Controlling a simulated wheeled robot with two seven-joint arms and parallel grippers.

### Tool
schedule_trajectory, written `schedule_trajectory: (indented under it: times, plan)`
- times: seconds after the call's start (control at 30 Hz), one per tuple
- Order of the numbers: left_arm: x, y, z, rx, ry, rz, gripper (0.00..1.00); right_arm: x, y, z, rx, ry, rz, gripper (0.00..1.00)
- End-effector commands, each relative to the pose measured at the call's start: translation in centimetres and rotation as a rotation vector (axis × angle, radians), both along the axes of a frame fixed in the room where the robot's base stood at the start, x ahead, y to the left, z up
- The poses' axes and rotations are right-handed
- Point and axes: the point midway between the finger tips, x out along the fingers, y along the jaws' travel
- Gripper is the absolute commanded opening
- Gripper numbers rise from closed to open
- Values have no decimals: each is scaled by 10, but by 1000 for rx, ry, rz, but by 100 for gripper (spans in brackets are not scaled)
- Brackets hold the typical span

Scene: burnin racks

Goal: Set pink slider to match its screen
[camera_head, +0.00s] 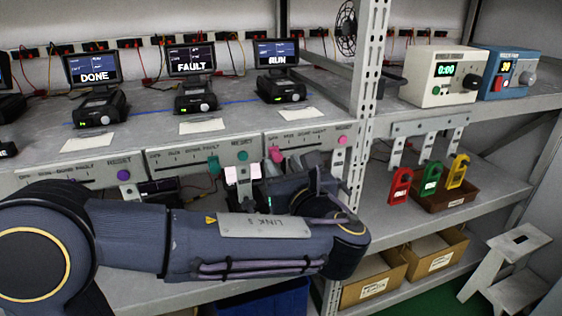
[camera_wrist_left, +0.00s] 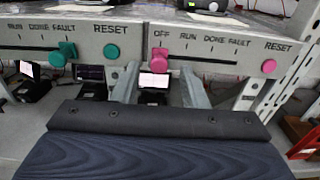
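The pink slider (camera_wrist_left: 158,58) sits at the left end of its panel track, by the OFF label, in the left wrist view. It also shows in the head view (camera_head: 275,153). Its screen (camera_head: 276,53) above reads RUN. The RUN label lies just right of the slider. My left gripper (camera_wrist_left: 158,74) is open, with one grey finger on each side below the slider; I cannot tell whether either touches it. In the head view my left arm partly covers the gripper. My right gripper is out of view.
A pink reset button (camera_wrist_left: 269,66) is on the panel's right. The neighbouring panel left has a teal slider (camera_wrist_left: 67,50) and teal button (camera_wrist_left: 112,52). A metal rack post (camera_head: 362,120) stands right. Red, green and yellow padlock-shaped tags hang beyond it.

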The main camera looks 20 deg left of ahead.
Motion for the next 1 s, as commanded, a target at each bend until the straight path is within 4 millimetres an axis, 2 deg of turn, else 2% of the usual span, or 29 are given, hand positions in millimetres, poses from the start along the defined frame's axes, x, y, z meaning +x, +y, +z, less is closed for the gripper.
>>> schedule_trajectory:
  times: [0.2,0.5,0.57,0.83,1.0]
  plan:
    - [20,14,-1,-2,1,1,40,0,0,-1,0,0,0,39]
    - [23,16,0,-1,0,0,40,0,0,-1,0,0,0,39]
    - [23,16,0,-2,1,0,35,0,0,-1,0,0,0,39]
    - [23,16,0,-2,1,0,0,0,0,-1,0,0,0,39]
    - [23,16,-1,-2,1,0,0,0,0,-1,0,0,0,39]
